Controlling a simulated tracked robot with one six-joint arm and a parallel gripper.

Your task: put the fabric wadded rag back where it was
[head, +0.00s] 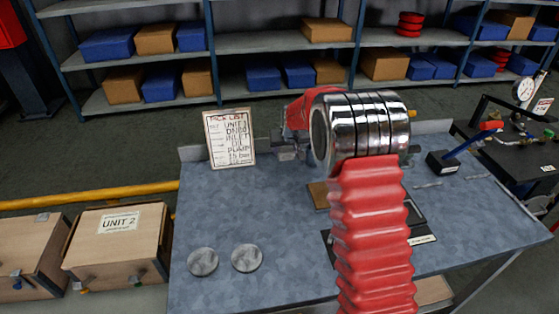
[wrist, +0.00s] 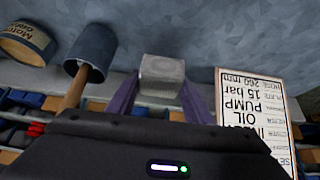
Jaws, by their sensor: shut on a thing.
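The fabric wadded rag (wrist: 162,70) is a pale grey, block-like bundle in the wrist view. My gripper (wrist: 160,92) has its two purple fingers on either side of the rag and is shut on it. The blue-grey workbench surface (wrist: 225,30) shows behind the rag; I cannot tell whether the rag touches it. In the head view, my red and chrome arm covers the middle of the bench, and I cannot make out the rag there.
A pick list board (head: 230,139) stands at the bench's back left. Two grey discs (head: 203,262) (head: 247,258) lie front left. A blue-handled tool (head: 470,142) is at right. The bench's left middle is clear.

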